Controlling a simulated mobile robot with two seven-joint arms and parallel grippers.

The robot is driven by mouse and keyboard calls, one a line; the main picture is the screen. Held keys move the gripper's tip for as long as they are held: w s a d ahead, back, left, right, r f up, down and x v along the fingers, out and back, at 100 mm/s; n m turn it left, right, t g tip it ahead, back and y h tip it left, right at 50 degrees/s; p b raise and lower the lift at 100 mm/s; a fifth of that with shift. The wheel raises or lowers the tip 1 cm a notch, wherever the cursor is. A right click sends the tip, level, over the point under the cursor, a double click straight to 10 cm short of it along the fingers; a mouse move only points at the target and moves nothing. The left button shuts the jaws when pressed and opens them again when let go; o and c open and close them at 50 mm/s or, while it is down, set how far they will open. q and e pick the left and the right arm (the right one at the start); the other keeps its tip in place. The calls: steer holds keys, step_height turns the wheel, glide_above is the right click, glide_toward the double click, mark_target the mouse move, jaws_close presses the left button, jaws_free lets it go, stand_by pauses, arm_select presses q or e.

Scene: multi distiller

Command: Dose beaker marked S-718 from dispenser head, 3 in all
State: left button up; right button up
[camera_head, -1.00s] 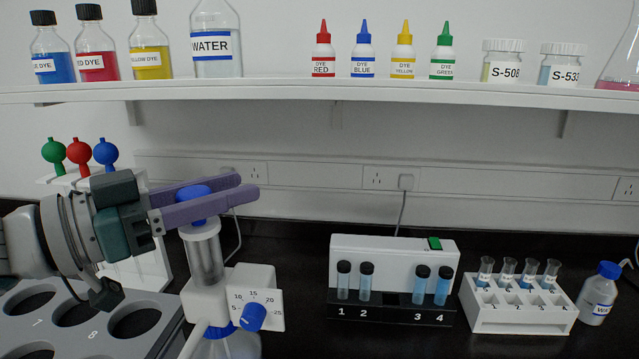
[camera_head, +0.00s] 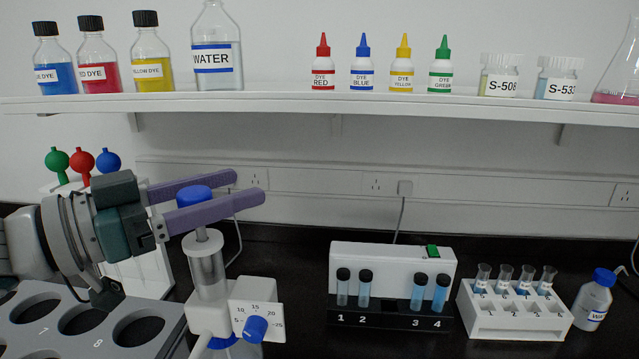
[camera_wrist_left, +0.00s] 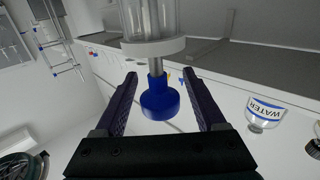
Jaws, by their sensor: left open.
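The dispenser head (camera_head: 207,312) stands at the lower left, white with a clear cylinder, a blue dial (camera_head: 255,328) and a blue plunger knob (camera_head: 193,195). A short rod shows between knob and cylinder collar. The bottle under it is mostly cut off by the frame's bottom edge. My left gripper (camera_head: 246,187) is open, one finger on each side of the knob. The left wrist view shows the knob (camera_wrist_left: 160,102) between the spread fingers (camera_wrist_left: 158,76), with visible gaps at both sides. I see no beaker marked S-718. My right gripper is not in view.
A grey holder (camera_head: 85,318) with round holes is at the lower left. Pipette bulbs (camera_head: 82,165) stand behind my left arm. A vial station (camera_head: 392,262), a tube rack (camera_head: 515,318) and a water bottle (camera_head: 594,300) stand to the right. A shelf (camera_head: 330,103) with bottles runs above.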

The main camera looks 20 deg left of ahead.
arm_select(q)
steer(key=shift+s+a+f, duration=0.1)
steer(key=shift+s+a, duration=0.15)
steer(key=shift+s, duration=0.2)
steer(key=v, duration=0.9)
steer(key=shift+c, duration=0.4)
